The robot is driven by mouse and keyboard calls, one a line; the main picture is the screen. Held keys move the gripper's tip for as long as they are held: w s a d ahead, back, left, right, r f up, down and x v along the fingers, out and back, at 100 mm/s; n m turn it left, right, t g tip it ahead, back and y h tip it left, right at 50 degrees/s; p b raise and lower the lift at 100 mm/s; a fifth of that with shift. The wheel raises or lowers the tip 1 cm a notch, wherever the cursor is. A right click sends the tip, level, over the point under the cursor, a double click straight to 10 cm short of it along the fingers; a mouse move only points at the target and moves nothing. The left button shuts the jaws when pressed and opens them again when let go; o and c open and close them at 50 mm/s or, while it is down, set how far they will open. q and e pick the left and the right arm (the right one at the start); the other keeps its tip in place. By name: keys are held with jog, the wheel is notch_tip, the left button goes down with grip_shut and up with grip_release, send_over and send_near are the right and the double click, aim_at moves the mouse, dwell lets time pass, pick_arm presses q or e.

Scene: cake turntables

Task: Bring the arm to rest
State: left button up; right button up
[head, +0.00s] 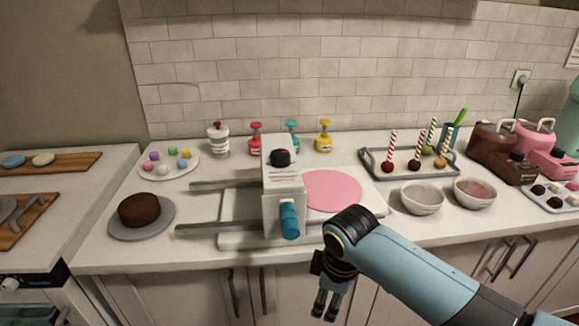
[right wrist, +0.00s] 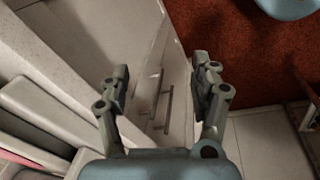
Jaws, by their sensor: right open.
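My right gripper (head: 326,304) hangs below the counter's front edge, in front of the white cabinet doors, with its fingers pointing down. In the right wrist view the same gripper (right wrist: 163,80) has its two fingers spread wide apart. Nothing is between them. It touches nothing that I can see. My right arm reaches in from the lower right in the head view. My left gripper does not show in either view.
A white machine with a teal handle (head: 289,220) stands near the counter's front edge beside a pink disc (head: 331,190). A chocolate cake (head: 139,209) sits on a grey turntable at left. Two bowls (head: 421,198) are at right. Cabinet handles (right wrist: 168,108) stick out near the gripper.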

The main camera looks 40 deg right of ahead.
jog(key=s+f+g+b, duration=0.1)
jog(key=s+f+b, duration=0.35)
jog(key=f, duration=0.45)
jog(key=s+f+m+g+b, duration=0.1)
jog(key=s+f+b, duration=0.2)
jog(key=s+f, duration=0.35)
jog(key=s+f+g+b, duration=0.1)
jog(key=s+f+b, duration=0.25)
jog(key=f, duration=0.65)
jog(key=s+f+m+t+b, duration=0.1)
jog(key=s+f+m+b, duration=0.4)
jog(key=s+f, duration=1.3)
jog(key=shift+s+a+m+t+b, duration=0.2)
jog(key=shift+m+t+b, duration=0.2)
jog(key=shift+b, duration=0.35)
